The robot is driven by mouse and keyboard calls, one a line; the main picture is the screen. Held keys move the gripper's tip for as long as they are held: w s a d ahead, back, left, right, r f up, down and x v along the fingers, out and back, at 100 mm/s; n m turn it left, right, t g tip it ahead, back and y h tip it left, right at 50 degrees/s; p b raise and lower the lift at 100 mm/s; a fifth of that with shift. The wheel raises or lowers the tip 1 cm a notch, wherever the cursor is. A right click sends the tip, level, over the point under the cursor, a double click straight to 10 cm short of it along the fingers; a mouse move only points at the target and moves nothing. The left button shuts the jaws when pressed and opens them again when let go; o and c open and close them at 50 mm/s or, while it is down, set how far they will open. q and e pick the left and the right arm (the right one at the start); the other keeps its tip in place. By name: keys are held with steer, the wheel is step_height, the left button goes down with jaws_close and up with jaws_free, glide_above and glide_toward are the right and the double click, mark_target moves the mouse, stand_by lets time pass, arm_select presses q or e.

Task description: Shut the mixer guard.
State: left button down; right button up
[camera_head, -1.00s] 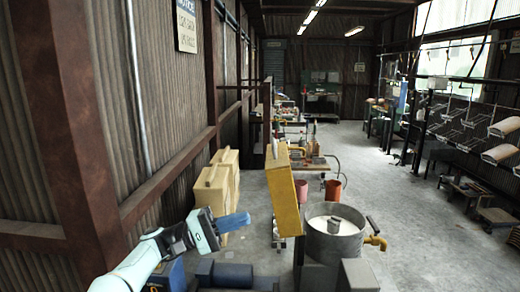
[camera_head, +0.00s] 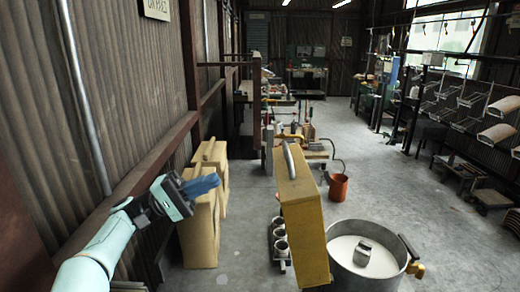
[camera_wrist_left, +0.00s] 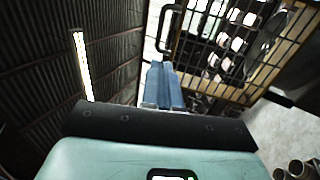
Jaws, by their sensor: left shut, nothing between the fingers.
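The mixer guard (camera_head: 303,215) is a yellow-framed panel that stands raised at the left side of the mixer pot. In the left wrist view the guard's dark mesh (camera_wrist_left: 235,45) shows close up, with a black bar handle (camera_wrist_left: 165,28) on its edge. The mixer pot (camera_head: 338,275) is a grey drum, open at the top, with pale contents and a small grey piece in the middle. My left gripper (camera_head: 208,184) is left of the guard, at about its height in the picture, with blue fingers shut and empty. The fingers (camera_wrist_left: 163,85) appear near the handle; contact cannot be told. My right gripper is out of view.
Tan cases (camera_head: 202,215) stand by the corrugated wall, below and behind my left gripper. Hanging racks (camera_head: 470,105) line the right side.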

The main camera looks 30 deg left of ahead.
arm_select(q)
steer(key=p+x, duration=0.3)
steer(key=x, duration=1.1)
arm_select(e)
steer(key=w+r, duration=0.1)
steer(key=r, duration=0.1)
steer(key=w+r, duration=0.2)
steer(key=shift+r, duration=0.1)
arm_select(q)
steer(key=shift+s+d+r, duration=0.1)
